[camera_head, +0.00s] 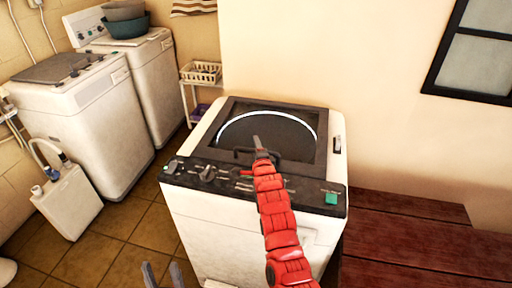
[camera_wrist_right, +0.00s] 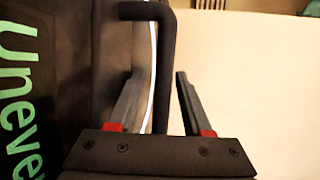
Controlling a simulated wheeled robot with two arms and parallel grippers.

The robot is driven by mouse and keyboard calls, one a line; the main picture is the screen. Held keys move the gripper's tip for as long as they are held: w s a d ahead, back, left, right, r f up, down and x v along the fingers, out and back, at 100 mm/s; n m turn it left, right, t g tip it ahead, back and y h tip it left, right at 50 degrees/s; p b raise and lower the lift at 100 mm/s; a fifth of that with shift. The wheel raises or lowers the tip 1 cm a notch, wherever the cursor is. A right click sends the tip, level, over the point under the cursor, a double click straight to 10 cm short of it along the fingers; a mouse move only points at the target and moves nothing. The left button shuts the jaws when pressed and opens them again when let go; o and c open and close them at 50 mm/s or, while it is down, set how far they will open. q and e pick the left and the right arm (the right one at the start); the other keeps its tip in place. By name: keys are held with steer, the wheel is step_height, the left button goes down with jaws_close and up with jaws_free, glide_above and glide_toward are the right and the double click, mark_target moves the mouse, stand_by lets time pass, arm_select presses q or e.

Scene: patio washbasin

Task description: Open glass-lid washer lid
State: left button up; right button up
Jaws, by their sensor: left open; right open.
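The white washer (camera_head: 230,235) stands in the middle of the head view with its dark-framed lid (camera_head: 228,112) lying flat and shut. The lid has a round glass window with a bright ring. A black bar handle (camera_head: 242,154) sits at the lid's front edge; it also shows in the right wrist view (camera_wrist_right: 163,60). My right gripper (camera_head: 258,142) is at this handle. In the right wrist view its fingers (camera_wrist_right: 157,95) are apart, with the bar between them in the picture; contact cannot be told. My left gripper (camera_head: 162,274) is open and empty, low in front of the washer.
A control panel with knobs (camera_head: 207,173) and a green button runs along the washer's front. Other white washers (camera_head: 85,125) stand at the left, near a white jug (camera_head: 68,203). A dark red wooden bench (camera_head: 420,240) lies close at the right.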

jaws_close()
stand_by(1.3)
